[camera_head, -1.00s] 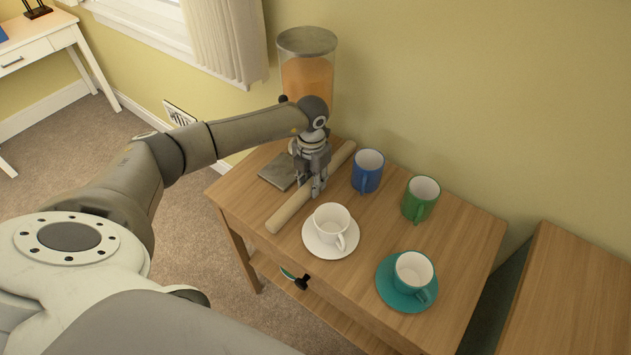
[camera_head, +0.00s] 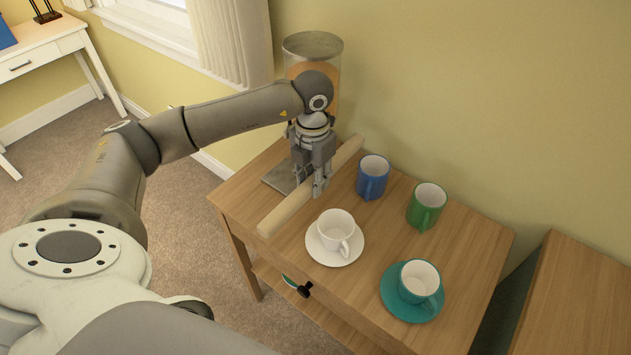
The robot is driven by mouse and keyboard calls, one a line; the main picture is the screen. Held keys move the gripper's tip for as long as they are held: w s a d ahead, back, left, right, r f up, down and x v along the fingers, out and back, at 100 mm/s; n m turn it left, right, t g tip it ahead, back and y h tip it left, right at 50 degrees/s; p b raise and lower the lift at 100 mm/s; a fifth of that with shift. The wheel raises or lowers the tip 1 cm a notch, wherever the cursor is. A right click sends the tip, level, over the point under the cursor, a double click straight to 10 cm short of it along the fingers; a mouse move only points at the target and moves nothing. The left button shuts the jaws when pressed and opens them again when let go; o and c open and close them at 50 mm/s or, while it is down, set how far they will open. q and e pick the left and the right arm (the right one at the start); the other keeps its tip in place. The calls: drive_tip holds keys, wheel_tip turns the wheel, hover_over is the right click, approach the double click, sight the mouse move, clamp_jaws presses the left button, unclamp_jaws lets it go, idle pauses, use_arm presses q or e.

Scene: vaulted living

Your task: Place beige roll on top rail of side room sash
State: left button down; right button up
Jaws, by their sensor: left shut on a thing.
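The beige roll (camera_head: 284,212) is a long pale cylinder over the left part of the wooden side table (camera_head: 452,238), slanting from front left to back right. My left gripper (camera_head: 312,192) points down and is shut on the roll near its middle. The roll appears lifted a little above the tabletop. The gripper's fingers hide part of it. At the top left, a window (camera_head: 150,24) with a white sill and a pale curtain shows only its lower part; I cannot tell whether it is the side room sash. My right gripper is out of view.
A white cup on a saucer (camera_head: 336,235), a blue mug (camera_head: 373,177), a green mug (camera_head: 427,206) and a teal cup on a saucer (camera_head: 417,284) stand right of the roll. A glass dispenser (camera_head: 313,50) stands behind my arm. A white desk (camera_head: 45,45) is far left.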

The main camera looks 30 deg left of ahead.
use_arm(q)
drive_tip(key=s+d+r+m, duration=0.2)
drive_tip(key=s+d+m, duration=0.3)
drive_tip(key=m, duration=1.2)
drive_tip(key=s+d+r+m, duration=0.3)
drive_tip(key=s+d+m, duration=0.3)
drive_tip(key=m, duration=1.2)
drive_tip(key=shift+r, duration=0.2)
